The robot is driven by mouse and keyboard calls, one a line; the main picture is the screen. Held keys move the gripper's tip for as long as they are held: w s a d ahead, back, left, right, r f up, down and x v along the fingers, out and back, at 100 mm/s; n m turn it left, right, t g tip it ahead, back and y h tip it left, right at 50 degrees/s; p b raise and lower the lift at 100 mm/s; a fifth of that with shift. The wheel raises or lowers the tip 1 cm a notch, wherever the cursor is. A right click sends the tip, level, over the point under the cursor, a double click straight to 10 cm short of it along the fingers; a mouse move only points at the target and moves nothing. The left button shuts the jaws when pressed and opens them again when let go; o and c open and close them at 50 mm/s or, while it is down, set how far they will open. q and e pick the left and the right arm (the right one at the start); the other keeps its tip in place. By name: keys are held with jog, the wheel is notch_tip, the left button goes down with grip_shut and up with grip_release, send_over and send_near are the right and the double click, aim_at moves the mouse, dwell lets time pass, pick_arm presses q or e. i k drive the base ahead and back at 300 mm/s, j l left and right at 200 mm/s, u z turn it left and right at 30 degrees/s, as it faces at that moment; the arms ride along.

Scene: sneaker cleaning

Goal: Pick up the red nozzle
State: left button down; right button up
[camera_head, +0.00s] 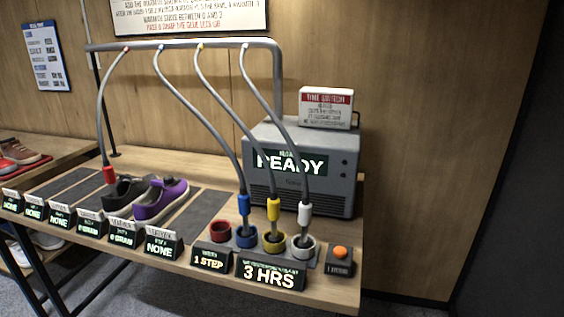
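The red nozzle (109,175) is at the lower end of the leftmost grey hose, which comes down from the overhead metal rail (190,44). It is upright beside or in the opening of a dark shoe (125,190) on the table; I cannot tell whether it touches the shoe. The red holder cup (221,229) at the table's front appears empty. The blue nozzle (244,208), yellow nozzle (273,210) and white nozzle (305,212) stand in their matching cups. Neither of my grippers is in view.
A purple shoe (162,200) sits right of the dark shoe. A grey machine reading READY (335,165) stands behind the cups. An orange button (340,252) is at the front right. Several small label displays (162,244) line the table's front edge. Hoses hang across the middle.

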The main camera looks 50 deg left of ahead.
aim_at(108, 170)
jog(key=u, duration=2.6)
jog(key=i+j, duration=0.2)
